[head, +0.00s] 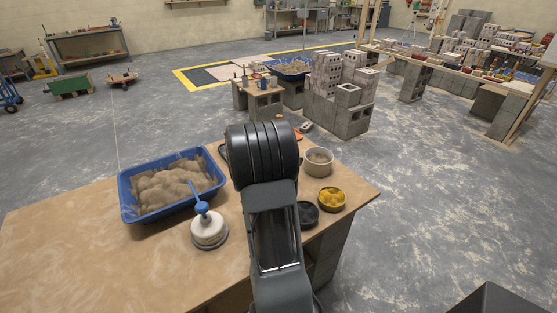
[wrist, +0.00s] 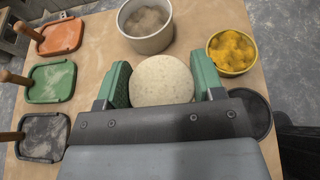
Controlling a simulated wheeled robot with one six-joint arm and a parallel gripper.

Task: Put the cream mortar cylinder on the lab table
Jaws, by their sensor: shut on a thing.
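My gripper (wrist: 162,82) shows in the wrist view, its two green fingers shut on the sides of the cream mortar cylinder (wrist: 163,78). I see the cylinder's round, speckled top from above; its lower part is hidden by the gripper body. It is over the wooden table (wrist: 95,22); whether it touches the surface cannot be told. In the head view my arm hides the gripper and the cylinder, and the same wooden table (head: 60,240) fills the front. Which table is called the lab table is not marked.
A grey-filled tub (wrist: 146,22), a yellow-filled bowl (wrist: 231,52) and a black dish (head: 308,213) stand near the gripper. Orange (wrist: 60,37), green (wrist: 52,82) and black (wrist: 43,136) handled boards lie left. A blue sand tray (head: 127,205) and a blue-handled white object (head: 208,230) stand left of my arm.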

